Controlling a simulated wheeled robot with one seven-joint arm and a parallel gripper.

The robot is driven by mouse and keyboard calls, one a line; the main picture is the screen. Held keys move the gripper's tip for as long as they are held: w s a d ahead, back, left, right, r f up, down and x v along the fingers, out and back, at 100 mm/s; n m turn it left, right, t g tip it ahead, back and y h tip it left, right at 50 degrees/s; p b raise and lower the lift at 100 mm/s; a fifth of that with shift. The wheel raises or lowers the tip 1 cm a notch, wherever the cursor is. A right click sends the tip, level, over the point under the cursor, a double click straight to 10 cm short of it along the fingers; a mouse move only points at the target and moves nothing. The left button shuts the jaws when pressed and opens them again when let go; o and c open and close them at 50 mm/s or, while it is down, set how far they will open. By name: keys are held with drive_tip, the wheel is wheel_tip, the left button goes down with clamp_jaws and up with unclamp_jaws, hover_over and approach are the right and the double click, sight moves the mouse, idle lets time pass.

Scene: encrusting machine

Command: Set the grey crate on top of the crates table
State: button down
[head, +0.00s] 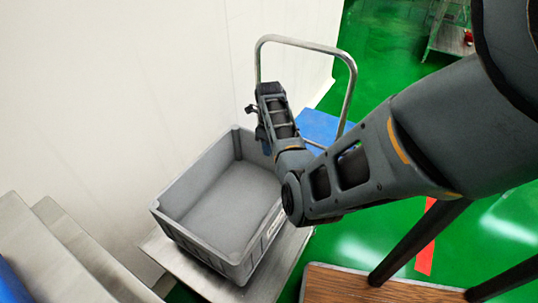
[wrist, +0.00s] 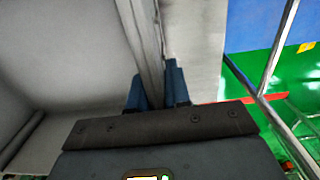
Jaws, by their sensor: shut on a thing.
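The grey crate (head: 222,198) is an open, empty box, seen from above in the head view, upright and over a bare metal surface (head: 200,284). I cannot tell whether its base rests on that surface or hangs just above it. My gripper (head: 265,146) is at the crate's far right side, with its fingers partly hidden by the arm in the head view. In the wrist view my gripper (wrist: 157,88) has one blue finger on each side of the grey crate's wall (wrist: 143,45), shut on it. I cannot tell which surface is the crates table.
A blue platform (head: 318,126) with a bent metal handle (head: 350,75) stands behind the crate. A white wall (head: 120,90) rises on the left. Stepped metal ledges (head: 70,255) are at the lower left. A wooden top (head: 365,288) is at the lower right. Green floor shows on the right.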

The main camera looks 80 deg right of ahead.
sight(269, 170)
drive_tip(key=shift+f+b, duration=0.35)
drive_tip(key=shift+f, duration=1.75)
drive_tip(key=c, duration=1.1)
unclamp_jaws()
wheel_tip(269, 170, up, 12)
drive_tip(key=shift+r+p, duration=0.15)
drive_tip(key=shift+p, duration=0.8)
